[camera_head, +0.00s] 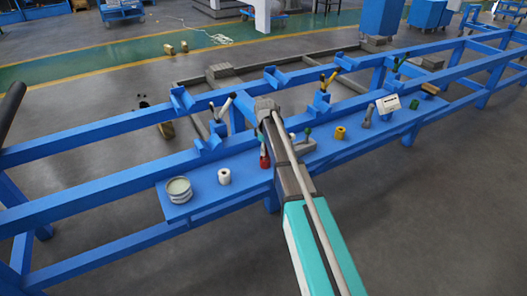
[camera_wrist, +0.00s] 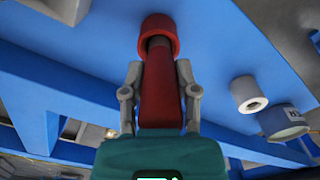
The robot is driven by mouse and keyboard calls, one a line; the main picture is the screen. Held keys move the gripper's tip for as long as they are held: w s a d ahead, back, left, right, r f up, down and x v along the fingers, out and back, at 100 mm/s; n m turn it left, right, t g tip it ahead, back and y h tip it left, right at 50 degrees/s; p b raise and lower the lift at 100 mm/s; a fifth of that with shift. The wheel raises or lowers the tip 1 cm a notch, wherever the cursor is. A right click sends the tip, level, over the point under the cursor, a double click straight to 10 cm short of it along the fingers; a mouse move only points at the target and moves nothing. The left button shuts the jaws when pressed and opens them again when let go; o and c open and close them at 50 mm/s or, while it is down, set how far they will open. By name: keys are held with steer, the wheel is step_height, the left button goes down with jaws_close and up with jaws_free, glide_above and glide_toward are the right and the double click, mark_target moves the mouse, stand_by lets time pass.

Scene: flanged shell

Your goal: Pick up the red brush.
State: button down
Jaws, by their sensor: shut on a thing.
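The red brush (camera_wrist: 158,85) is in the middle of the wrist view, between the two grey fingers of my gripper (camera_wrist: 158,90). The fingers are shut on its sides, and its wider red end (camera_wrist: 159,30) points away from the wrist. In the head view the lower part of the red brush (camera_head: 265,162) shows over the blue shelf, below the end of my arm. My gripper (camera_head: 264,146) is partly hidden there by the arm. I cannot tell whether the brush touches the shelf.
Left of the brush on the shelf (camera_head: 205,203) stand a white roll (camera_head: 224,177) and a round can (camera_head: 178,190). To the right are a yellow roll (camera_head: 340,132), a white box (camera_head: 388,104) and small tools. Blue frame rails (camera_head: 100,190) run alongside.

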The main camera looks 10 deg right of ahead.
steer(key=shift+r, duration=0.15)
step_height(320, 180, up, 10)
steer(key=p, duration=1)
steer(key=shift+f, duration=0.2)
steer(key=shift+w, duration=0.15)
stand_by(1.4)
stand_by(1.2)
